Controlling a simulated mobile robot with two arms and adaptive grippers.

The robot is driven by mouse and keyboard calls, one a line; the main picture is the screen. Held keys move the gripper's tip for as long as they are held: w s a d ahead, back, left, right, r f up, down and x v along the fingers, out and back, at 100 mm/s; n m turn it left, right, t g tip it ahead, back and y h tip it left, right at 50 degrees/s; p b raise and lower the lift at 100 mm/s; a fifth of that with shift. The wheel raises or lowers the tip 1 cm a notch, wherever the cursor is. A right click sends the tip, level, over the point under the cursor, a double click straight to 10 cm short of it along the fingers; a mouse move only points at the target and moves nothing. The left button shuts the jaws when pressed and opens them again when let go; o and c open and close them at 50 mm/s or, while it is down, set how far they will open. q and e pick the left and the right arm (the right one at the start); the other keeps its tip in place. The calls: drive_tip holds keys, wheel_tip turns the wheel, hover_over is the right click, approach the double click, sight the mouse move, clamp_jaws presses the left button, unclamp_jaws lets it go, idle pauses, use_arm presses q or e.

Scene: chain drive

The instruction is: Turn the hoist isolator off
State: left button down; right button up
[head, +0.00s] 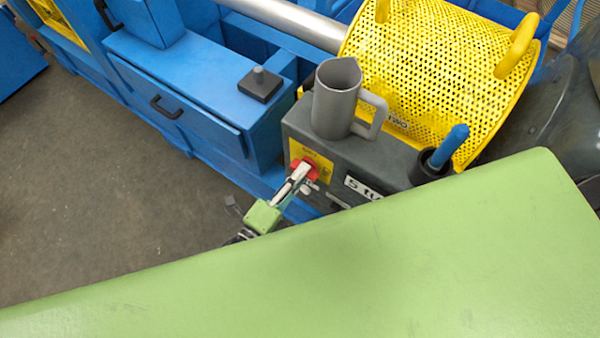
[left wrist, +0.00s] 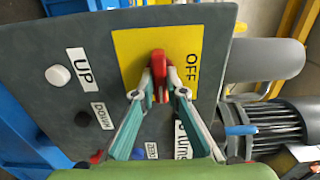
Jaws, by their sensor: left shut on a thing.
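The hoist isolator is a red handle (left wrist: 158,62) on a yellow plate (left wrist: 125,50) marked OFF, on the dark grey face of a control box (head: 292,128). In the left wrist view the handle runs up and down the picture, with the OFF mark to its right. My left gripper (left wrist: 160,84) is shut on the handle, a finger on each side. In the head view the gripper (head: 302,174) covers part of the red handle (head: 312,172) and plate. My right gripper is not in view.
A grey mug (head: 335,98) and a blue-handled tool in a black cup (head: 430,165) stand on the box. UP and DOWN labels (left wrist: 103,115) with buttons sit beside the plate. A yellow perforated guard (head: 430,70) is behind. A blue cabinet (head: 190,95) stands left; floor there is clear.

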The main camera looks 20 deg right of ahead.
use_arm(q)
drive_tip(key=n+p, duration=0.6)
drive_tip(key=n, duration=1.1)
drive_tip(key=shift+a+f+n, duration=0.1)
drive_tip(key=shift+n, duration=0.2)
idle(0.6)
drive_tip(key=c, duration=2)
unclamp_jaws()
drive_tip(key=shift+c, duration=0.2)
drive_tip(key=v, duration=1.2)
